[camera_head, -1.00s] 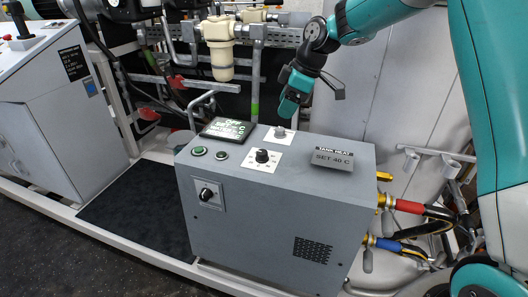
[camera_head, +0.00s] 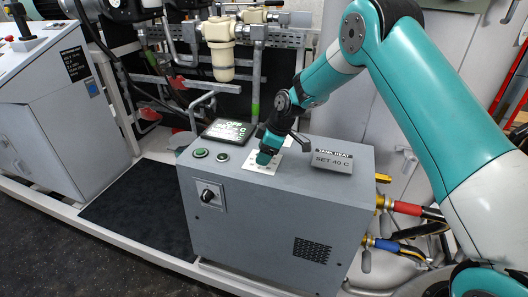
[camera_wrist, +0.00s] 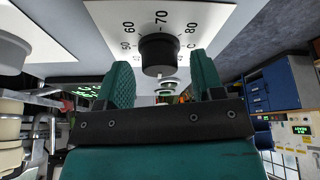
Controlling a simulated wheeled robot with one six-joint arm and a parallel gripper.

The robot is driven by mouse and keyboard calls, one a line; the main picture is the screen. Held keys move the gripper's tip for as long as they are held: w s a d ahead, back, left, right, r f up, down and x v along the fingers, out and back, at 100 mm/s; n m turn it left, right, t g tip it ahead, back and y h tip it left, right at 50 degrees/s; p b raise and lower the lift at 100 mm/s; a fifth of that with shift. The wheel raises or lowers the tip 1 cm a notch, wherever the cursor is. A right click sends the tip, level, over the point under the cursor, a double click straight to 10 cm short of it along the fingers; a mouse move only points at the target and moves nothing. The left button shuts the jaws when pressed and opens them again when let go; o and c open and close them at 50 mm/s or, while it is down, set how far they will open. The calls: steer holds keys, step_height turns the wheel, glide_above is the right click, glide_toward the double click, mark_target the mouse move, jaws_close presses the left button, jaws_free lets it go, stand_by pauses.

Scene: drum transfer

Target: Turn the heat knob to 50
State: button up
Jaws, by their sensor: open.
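The heat knob is a black round knob (camera_wrist: 158,54) on a white dial plate (camera_wrist: 108,14) in the wrist view. Dial numbers 50, 60, 70 and 80 are legible around it; which one it points to I cannot tell. My gripper (camera_wrist: 162,72) is open, with one green finger on each side of the knob, and gaps show between. In the head view my gripper (camera_head: 265,157) is over the dial plate (camera_head: 254,167) on top of the grey cabinet (camera_head: 270,215) and hides the knob. A sign (camera_head: 332,162) reads TANK HEAT, SET 40 C.
A tilted display (camera_head: 228,130) and two buttons (camera_head: 201,153) are left of the dial. Another knob (camera_head: 207,196) is on the cabinet front. Pipes and a cream filter (camera_head: 221,55) stand behind.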

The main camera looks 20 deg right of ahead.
steer(key=shift+a+f, duration=0.15)
steer(key=shift+f, duration=0.2)
steer(key=c, duration=0.9)
